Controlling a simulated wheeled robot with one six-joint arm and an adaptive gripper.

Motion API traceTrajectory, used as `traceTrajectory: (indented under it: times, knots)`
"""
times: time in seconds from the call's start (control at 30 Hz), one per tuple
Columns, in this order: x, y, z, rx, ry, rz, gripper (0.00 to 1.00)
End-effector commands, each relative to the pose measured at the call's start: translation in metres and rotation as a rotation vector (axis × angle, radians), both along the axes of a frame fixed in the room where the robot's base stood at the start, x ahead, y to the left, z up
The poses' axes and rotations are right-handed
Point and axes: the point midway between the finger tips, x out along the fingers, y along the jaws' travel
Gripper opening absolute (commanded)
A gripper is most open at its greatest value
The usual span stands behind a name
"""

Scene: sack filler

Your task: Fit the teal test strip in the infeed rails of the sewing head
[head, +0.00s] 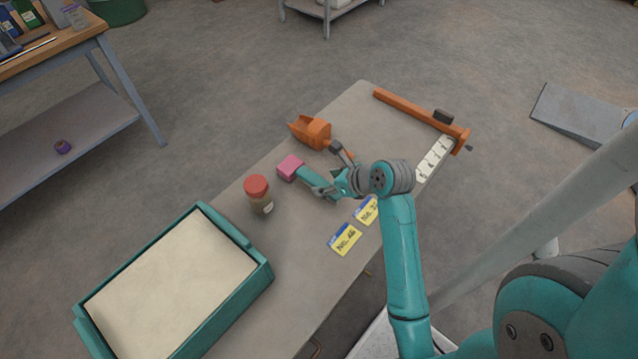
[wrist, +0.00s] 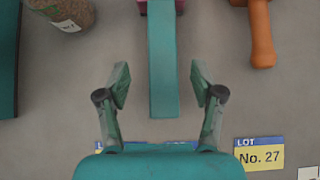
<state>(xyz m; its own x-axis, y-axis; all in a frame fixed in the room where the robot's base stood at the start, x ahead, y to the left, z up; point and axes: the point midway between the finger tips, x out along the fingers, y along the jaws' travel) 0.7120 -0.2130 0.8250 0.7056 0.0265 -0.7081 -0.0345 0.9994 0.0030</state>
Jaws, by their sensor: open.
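The teal test strip (head: 309,176) lies on the table with a pink block (head: 290,167) at its far end. In the wrist view the strip (wrist: 163,65) runs straight away from me, its near end between my fingers, and the pink part (wrist: 177,5) shows at the top edge. My gripper (head: 326,188) is open around the strip's near end. In the wrist view my gripper (wrist: 160,82) shows a gap on both sides of the strip. I cannot make out the sewing head or its infeed rails in either view.
A red-lidded jar (head: 257,193) and a teal-rimmed tray (head: 262,279) stand left of the strip. An orange scoop (head: 314,132) lies behind it. Yellow lot cards (head: 345,239) lie in front. An orange bar (head: 410,110) lies at the table's far end.

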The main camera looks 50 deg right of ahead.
Motion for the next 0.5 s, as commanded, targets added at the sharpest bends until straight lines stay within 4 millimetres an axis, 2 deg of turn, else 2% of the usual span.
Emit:
traceTrajectory:
  times: [0.1, 0.33, 0.5]
  knots:
    - [0.011, 0.0, -0.01, 0.0, 0.0, 0.001, 0.67]
    - [0.021, 0.0, -0.02, -0.002, -0.001, 0.002, 0.67]
    - [0.038, -0.001, -0.037, -0.002, 0.001, 0.004, 0.67]
